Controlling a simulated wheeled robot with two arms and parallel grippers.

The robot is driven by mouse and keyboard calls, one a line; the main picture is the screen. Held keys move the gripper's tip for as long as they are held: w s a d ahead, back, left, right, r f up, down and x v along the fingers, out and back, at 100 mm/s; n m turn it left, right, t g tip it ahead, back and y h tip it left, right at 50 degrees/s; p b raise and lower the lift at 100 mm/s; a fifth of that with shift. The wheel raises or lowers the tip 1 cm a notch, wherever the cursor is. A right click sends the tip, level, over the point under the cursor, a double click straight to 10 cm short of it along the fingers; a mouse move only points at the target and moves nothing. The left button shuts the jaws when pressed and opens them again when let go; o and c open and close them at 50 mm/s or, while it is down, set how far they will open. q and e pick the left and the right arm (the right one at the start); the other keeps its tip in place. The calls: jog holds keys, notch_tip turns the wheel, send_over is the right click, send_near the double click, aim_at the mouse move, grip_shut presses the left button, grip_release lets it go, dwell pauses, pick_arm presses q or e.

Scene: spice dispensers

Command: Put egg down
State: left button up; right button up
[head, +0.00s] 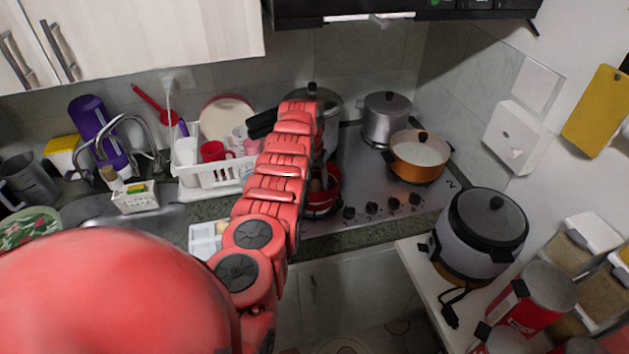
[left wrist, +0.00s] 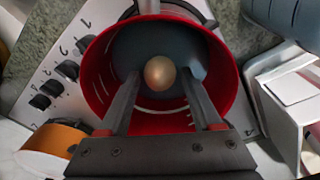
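The egg (left wrist: 160,72) is light brown and lies inside a red pot (left wrist: 97,82) with a dark bottom, seen in the left wrist view. My left gripper (left wrist: 159,78) reaches into the pot with its fingers apart. One fingertip is on each side of the egg, with a gap on both sides, so it does not appear to grip it. In the head view the red pot (head: 327,200) stands on the front left of the stove, partly hidden behind my left arm. My right gripper is not in view.
The steel stove (head: 372,188) also holds an orange pan (head: 418,172) and a lidded silver pot (head: 386,122). A white dish rack (head: 215,180) stands left of my arm. A rice cooker (head: 470,245) stands on the right counter.

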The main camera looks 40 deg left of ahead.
aim_at(311, 187)
pick_arm(q)
jog(key=shift+o, duration=0.7)
jog(key=shift+r+p, duration=0.25)
jog(key=shift+p, duration=0.05)
jog(key=shift+r, duration=0.1)
jog(key=shift+r+b, duration=0.35)
notch_tip(311, 187, up, 11)
jog(key=s+b, duration=0.1)
jog(key=b, duration=0.2)
jog(key=shift+s+b, duration=0.15)
jog(key=shift+b, duration=0.2)
jog(key=shift+f, duration=0.15)
